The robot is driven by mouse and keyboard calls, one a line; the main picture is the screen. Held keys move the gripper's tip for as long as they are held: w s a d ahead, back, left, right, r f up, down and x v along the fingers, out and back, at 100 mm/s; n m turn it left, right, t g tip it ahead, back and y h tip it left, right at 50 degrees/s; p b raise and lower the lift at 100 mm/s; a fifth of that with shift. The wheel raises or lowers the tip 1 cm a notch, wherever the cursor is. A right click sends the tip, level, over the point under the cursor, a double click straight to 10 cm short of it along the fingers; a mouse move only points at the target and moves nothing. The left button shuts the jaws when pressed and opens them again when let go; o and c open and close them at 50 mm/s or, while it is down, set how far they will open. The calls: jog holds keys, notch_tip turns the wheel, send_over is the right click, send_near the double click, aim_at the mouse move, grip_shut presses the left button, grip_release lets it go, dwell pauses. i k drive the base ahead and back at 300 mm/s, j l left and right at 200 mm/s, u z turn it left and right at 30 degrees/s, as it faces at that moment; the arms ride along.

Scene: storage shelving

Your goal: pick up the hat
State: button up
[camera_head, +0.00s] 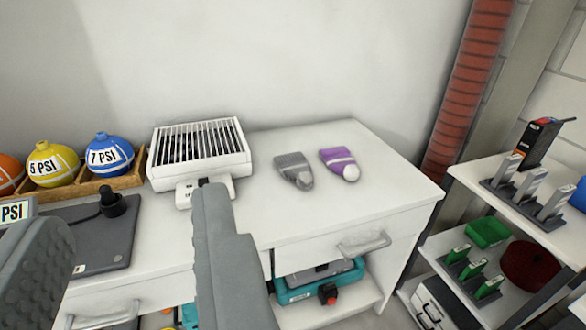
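Two small knit hats with pale pom-poms lie flat on the white table (385,170). The grey hat (294,168) is on the left and the purple hat (339,162) is just to its right, with a narrow gap between them. My gripper (128,215) is in the lower left of the view, its two fingers wide apart with nothing held between them. Both hats are beyond and to the right of the right finger, not touched by it.
A white grilled heater (198,150) stands left of the hats. Further left are a dark flat device (92,237) and a wooden tray (93,187) with coloured PSI balls. A red ribbed column (468,90) and stocked shelves (455,175) are at right. The table's right end is clear.

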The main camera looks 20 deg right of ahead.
aim_at(294, 166)
jog(key=i+l, duration=0.45)
jog(key=l, duration=0.15)
jog(key=i+l, duration=0.45)
jog(key=l, duration=0.15)
